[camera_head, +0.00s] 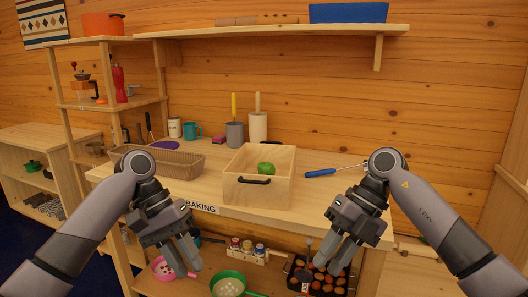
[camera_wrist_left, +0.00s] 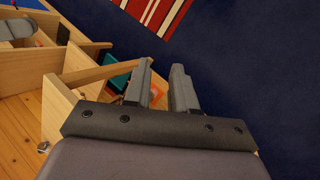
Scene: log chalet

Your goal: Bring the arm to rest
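My left gripper (camera_head: 182,262) hangs pointing down in front of the counter's left part, above the lower shelf. In the left wrist view my left gripper (camera_wrist_left: 160,85) shows its two fingers apart, with nothing held between them. My right gripper (camera_head: 334,257) also points down, in front of the counter's right part. Its fingers look apart, and I see nothing between them. Both arms come in from the lower corners, bent at the wrists.
The wooden counter (camera_head: 325,195) bears a wooden box (camera_head: 245,190) with a green item (camera_head: 266,167), a woven basket (camera_head: 185,163) and a blue-handled tool (camera_head: 321,172). Below are a green colander (camera_head: 228,284) and a muffin tray (camera_head: 318,275). A shelf (camera_head: 290,30) runs above.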

